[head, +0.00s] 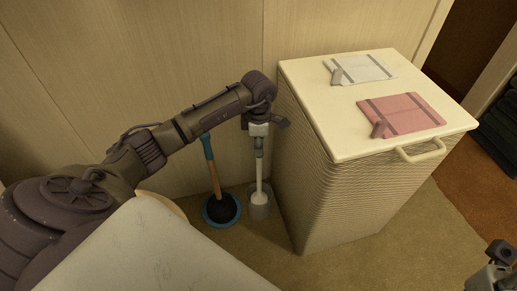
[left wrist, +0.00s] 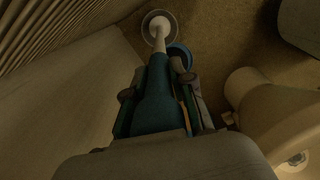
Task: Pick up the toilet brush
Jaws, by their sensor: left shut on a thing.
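The toilet brush (head: 259,172) stands nearly upright between the wall and the hamper, with a pale stem and a darker handle. Its lower end is in a grey-white holder (head: 259,205) on the floor, which hides the brush head. My left gripper (head: 258,143) is shut on the brush handle from above. In the left wrist view, the teal handle of the brush (left wrist: 154,98) runs between my left gripper's fingers (left wrist: 160,98), and the stem leads down to the holder (left wrist: 149,17). My right gripper (head: 492,272) shows only partly at the lower right corner, away from the brush.
A plunger (head: 213,178) with a blue-topped handle and black cup stands just left of the holder, on a blue base. A cream wicker hamper (head: 320,185) stands close on the right, with white (head: 365,68) and pink (head: 405,112) flat items on its lid. The wall is behind.

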